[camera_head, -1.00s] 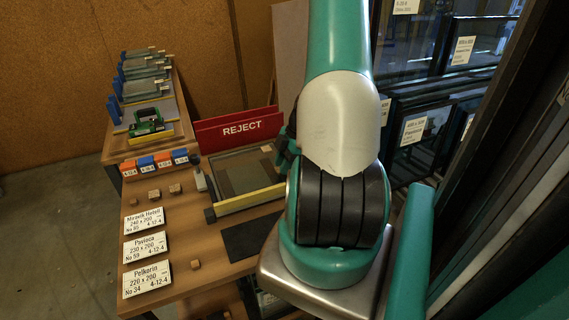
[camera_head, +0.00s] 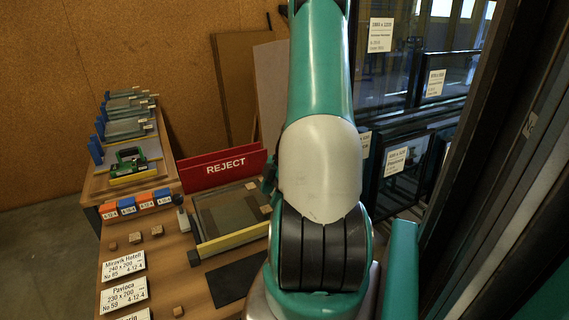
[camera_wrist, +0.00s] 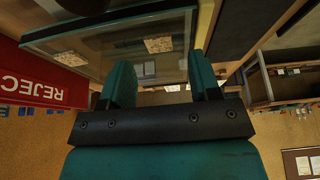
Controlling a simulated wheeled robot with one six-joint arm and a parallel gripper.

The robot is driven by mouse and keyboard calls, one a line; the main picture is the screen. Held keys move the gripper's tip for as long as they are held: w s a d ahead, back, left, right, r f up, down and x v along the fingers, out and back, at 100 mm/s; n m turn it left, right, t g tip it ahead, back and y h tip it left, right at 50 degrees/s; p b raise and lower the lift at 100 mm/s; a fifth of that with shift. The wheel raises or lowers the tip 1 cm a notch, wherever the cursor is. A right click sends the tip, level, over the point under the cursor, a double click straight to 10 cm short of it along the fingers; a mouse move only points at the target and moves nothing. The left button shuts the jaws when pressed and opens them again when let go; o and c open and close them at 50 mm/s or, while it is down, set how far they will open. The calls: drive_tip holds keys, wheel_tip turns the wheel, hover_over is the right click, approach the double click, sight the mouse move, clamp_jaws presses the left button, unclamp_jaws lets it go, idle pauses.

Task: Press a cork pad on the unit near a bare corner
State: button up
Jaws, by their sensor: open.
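The glass unit (camera_head: 231,213) lies in a yellow-edged frame on the bench, in front of the red REJECT board. Small cork-coloured patches (camera_head: 265,209) show at its right side. In the wrist view the unit (camera_wrist: 105,40) appears upside down above my gripper, with a cork-coloured pad (camera_wrist: 158,45) near its middle and another pad (camera_wrist: 70,58) near its left edge. My gripper (camera_wrist: 163,82) is open, its two teal fingers apart, and I see nothing clasped between them. In the head view my arm hides most of the gripper. Which corners are bare I cannot tell.
The REJECT board (camera_head: 224,168) stands behind the unit. Small cork-coloured blocks (camera_head: 157,230) lie at the bench's left, near paper labels (camera_head: 124,265) and orange and blue boxes (camera_head: 144,201). A dark mat (camera_head: 236,280) lies in front. Dark racks of glass (camera_head: 400,160) stand at the right.

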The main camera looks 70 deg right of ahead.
drive_tip(key=v, duration=1.4)
drive_tip(key=shift+r+b, duration=0.25)
drive_tip(key=shift+b, duration=0.15)
drive_tip(key=shift+d, duration=0.15)
drive_tip(key=shift+c, duration=1.4)
drive_tip(key=shift+w+f+p, duration=0.1)
drive_tip(key=shift+w+p, duration=0.15)
drive_tip(key=shift+p, duration=0.05)
drive_tip(key=c, duration=0.3)
drive_tip(key=shift+g+h, duration=0.4)
drive_tip(key=shift+g, duration=0.1)
drive_tip(key=w+a+f+p, duration=0.2)
drive_tip(key=w, duration=0.1)
drive_tip(key=shift+a+f+p, duration=0.1)
drive_tip(key=shift+f+p, duration=0.05)
drive_tip(key=shift+p, duration=0.2)
clamp_jaws()
drive_tip(key=a+f+h, duration=0.1)
drive_tip(key=f, duration=0.2)
drive_tip(key=w+a+f+g+b, duration=0.1)
drive_tip(key=f, duration=0.3)
drive_tip(key=a+f+g+h+b, duration=0.1)
drive_tip(key=f, duration=0.3)
drive_tip(key=shift+w+a+f+h, duration=0.1)
drive_tip(key=shift+w+a+h, duration=0.2)
drive_tip(key=shift+w, duration=0.05)
